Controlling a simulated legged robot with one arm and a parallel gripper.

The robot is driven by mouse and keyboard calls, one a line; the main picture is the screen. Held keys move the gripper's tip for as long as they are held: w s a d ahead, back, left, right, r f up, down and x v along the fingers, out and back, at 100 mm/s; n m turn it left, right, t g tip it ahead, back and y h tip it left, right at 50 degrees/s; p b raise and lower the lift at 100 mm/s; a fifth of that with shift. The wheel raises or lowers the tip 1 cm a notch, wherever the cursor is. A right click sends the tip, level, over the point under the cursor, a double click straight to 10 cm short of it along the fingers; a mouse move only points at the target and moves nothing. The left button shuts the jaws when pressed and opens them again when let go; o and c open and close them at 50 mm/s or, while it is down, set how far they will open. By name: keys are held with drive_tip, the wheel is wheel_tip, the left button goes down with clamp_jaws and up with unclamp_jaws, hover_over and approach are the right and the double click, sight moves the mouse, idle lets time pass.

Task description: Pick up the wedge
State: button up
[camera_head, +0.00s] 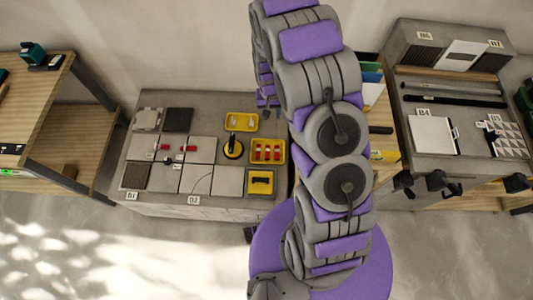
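Several small red wedges lie in a yellow tray (278,153) on the right side of the grey worktable (230,208). The wedges (267,152) are in a row. Two more small red pieces, which look like wedges (190,148), are on the joints between the grey tiles (201,149), with small white pieces beside them. My arm rises in front of the table's right edge. What looks like my gripper (268,98) is partly hidden behind the arm, above and behind the trays. It appears apart from the wedges; its fingers are too small to read.
A second yellow tray (241,122) holds small pale pieces. A round black-and-yellow tool (233,148) and a yellow item with a black handle (260,183) are close by. Wooden shelving (45,100) stands left; another grey bench (450,165) with tile samples stands right.

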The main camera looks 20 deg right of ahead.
wheel_tip(320, 180, down, 12)
drive_tip(key=w, duration=0.2)
drive_tip(key=b, duration=0.4)
hover_over(267, 155)
drive_tip(key=shift+m+t+y, duration=0.3)
drive_tip(key=f, duration=2.1)
drive_tip(key=shift+a+f, duration=0.2)
drive_tip(key=shift+f, duration=0.15)
drive_tip(key=shift+d+f+b, duration=0.15)
drive_tip(key=shift+f+b, duration=0.35)
drive_tip(key=shift+f, duration=0.95)
drive_tip(key=shift+d+f+b, duration=0.15)
drive_tip(key=shift+f+b, duration=0.35)
drive_tip(key=shift+f, duration=0.95)
drive_tip(key=shift+r, duration=0.1)
clamp_jaws()
